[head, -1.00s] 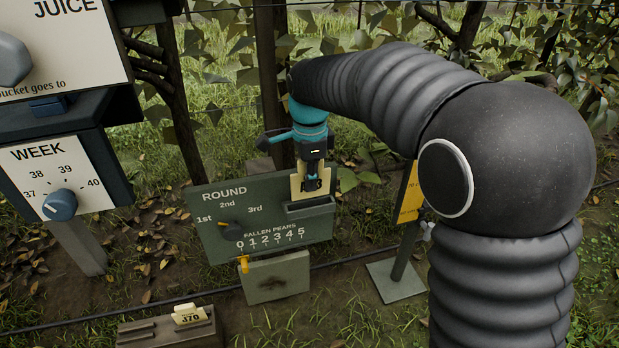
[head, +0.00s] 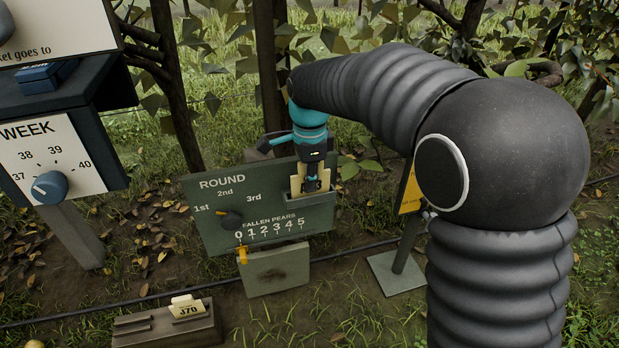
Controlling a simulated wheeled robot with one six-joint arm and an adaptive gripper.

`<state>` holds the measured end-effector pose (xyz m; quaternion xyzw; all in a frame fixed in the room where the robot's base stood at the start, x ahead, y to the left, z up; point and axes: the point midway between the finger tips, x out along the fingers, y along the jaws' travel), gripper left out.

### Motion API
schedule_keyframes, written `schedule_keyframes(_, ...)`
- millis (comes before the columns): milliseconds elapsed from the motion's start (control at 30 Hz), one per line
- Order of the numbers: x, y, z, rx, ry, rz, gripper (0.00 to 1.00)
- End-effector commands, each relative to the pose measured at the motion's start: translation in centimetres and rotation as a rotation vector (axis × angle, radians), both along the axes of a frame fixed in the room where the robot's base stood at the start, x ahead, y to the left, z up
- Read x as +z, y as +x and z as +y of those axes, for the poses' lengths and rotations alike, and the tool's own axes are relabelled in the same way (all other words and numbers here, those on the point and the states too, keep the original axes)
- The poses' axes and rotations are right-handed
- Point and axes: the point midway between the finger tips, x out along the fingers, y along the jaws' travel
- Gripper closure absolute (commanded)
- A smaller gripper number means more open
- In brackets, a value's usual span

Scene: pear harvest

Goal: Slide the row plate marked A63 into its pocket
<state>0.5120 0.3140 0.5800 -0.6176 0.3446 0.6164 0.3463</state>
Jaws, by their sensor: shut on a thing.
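My gripper (head: 313,186) points down at the right side of the green ROUND board (head: 215,222). It is shut on a cream plate (head: 296,186), which shows mostly to the left of the fingers. The plate's marking is hidden or too small to read. The pocket (head: 325,199) is a dark green holder on the board's upper right. The plate stands roughly upright, its lower edge at the pocket's mouth. Whether that edge is inside the pocket or just in front of it I cannot tell, because the fingers cover part of it.
A wooden rack (head: 165,328) at the bottom left holds a cream plate marked J70 (head: 186,307). The WEEK box with its blue knob (head: 50,187) stands at the left. The board carries a dark knob (head: 231,219) and a yellow slider (head: 242,254). A yellow sign (head: 411,190) stands right of the board.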

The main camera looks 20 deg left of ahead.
Motion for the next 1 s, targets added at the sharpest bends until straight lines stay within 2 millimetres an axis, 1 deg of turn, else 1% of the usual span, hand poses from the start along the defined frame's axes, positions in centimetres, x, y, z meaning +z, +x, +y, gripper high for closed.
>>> schedule_keyframes(333,-0.2,0.0,0.0,0.000,0.000,0.000,1.00)
schedule_keyframes(367,-0.2,0.0,0.0,0.000,0.000,0.000,0.85)
schedule_keyframes(400,-0.2,0.0,0.0,0.000,0.000,0.000,0.75)
schedule_keyframes(433,-0.1,0.0,0.0,0.000,0.000,0.000,0.68)
schedule_keyframes(467,-0.1,0.0,0.0,0.000,0.000,0.000,0.63)
schedule_keyframes(767,-0.1,0.0,0.0,0.000,0.000,0.000,0.63)
schedule_keyframes(867,0.3,0.0,0.0,0.000,0.000,0.000,0.63)
schedule_keyframes(1000,1.3,0.0,0.0,0.000,0.000,0.000,0.63)
